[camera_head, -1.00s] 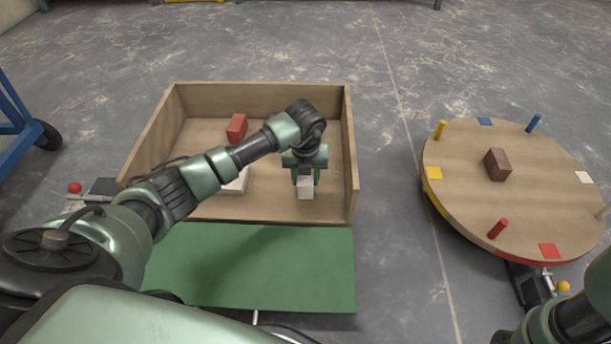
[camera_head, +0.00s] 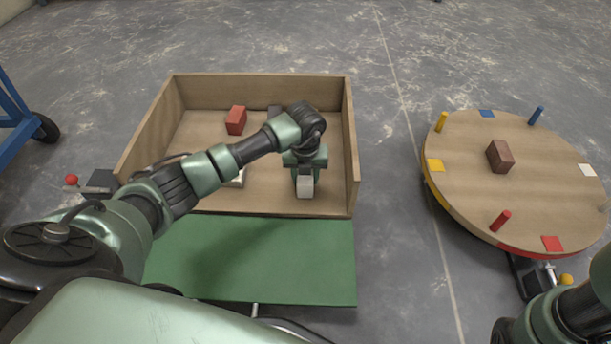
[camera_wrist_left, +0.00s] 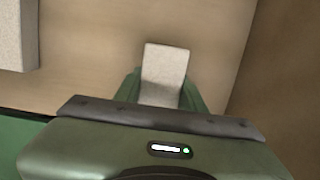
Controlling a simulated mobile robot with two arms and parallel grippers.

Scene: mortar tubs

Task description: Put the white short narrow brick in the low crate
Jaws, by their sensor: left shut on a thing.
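The white short narrow brick (camera_head: 305,187) is pale grey-white and held upright in my left gripper (camera_head: 305,172). The gripper is shut on it, pointing down inside the right part of the low wooden crate (camera_head: 353,150). In the left wrist view the brick (camera_wrist_left: 163,72) shows between the green fingers, over the crate's bare floor. I cannot tell whether its lower end touches that floor. My right gripper is not in view; only part of my right arm shows at the lower right.
A green panel (camera_head: 270,265) lies before the crate. A round board (camera_head: 470,185) at right carries a brown brick (camera_head: 500,156) and pegs.

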